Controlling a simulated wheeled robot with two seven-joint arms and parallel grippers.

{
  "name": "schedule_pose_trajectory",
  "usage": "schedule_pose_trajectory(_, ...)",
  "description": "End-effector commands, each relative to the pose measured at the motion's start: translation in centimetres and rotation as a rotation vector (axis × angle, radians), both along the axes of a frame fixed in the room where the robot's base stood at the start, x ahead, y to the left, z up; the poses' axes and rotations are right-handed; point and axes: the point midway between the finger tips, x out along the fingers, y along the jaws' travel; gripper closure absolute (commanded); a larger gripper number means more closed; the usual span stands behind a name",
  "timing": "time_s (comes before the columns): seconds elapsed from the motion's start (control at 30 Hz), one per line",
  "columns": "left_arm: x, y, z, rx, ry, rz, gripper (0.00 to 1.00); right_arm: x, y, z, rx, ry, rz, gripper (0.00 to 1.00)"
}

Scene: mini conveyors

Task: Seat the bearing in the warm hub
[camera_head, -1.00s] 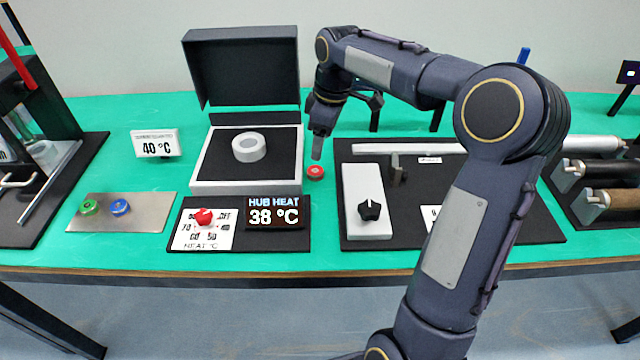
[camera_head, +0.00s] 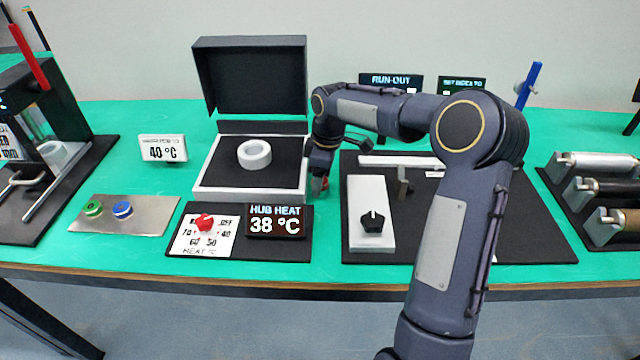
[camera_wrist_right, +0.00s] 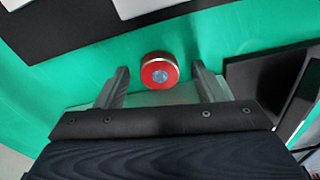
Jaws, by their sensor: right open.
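The white ring-shaped hub (camera_head: 254,154) sits on the dark bed of an open-lidded heater box (camera_head: 250,196). The hub heat display (camera_head: 275,220) reads 38 °C. A short round piece with a red face, a metal rim and a grey-blue centre, seemingly the bearing (camera_wrist_right: 160,71), lies on the green bench just right of the box. My right gripper (camera_wrist_right: 159,82) is open, with one finger on each side of it and gaps showing at both sides. In the head view my right gripper (camera_head: 319,186) points down and mostly hides that piece. My left gripper is out of view.
A red knob (camera_head: 204,221) sits on the dial card before the box. A 40 °C sign (camera_head: 163,148) stands left of it. A black mat (camera_head: 480,230) with a white knob block (camera_head: 371,213) lies to the right. A button plate (camera_head: 124,215) is at left.

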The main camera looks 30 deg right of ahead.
Motion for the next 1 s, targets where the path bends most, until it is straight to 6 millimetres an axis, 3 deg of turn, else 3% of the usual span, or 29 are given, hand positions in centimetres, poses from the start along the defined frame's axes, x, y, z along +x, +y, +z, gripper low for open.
schedule_pose_trajectory(0.1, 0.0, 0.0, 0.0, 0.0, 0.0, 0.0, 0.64, 0.0, 0.0, 0.0, 0.0, 0.0, 0.0, 0.38)
schedule_pose_trajectory(0.5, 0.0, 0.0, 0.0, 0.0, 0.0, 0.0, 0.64, 0.0, 0.0, 0.1, 0.0, -0.001, -0.001, 0.91)
schedule_pose_trajectory(0.77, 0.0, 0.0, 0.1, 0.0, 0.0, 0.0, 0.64, 0.0, 0.0, 0.3, 0.0, -0.001, -0.001, 0.91)
schedule_pose_trajectory(1.0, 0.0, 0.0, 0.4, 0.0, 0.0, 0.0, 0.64, 0.1, 0.0, 2.7, -0.001, -0.006, -0.002, 0.91)
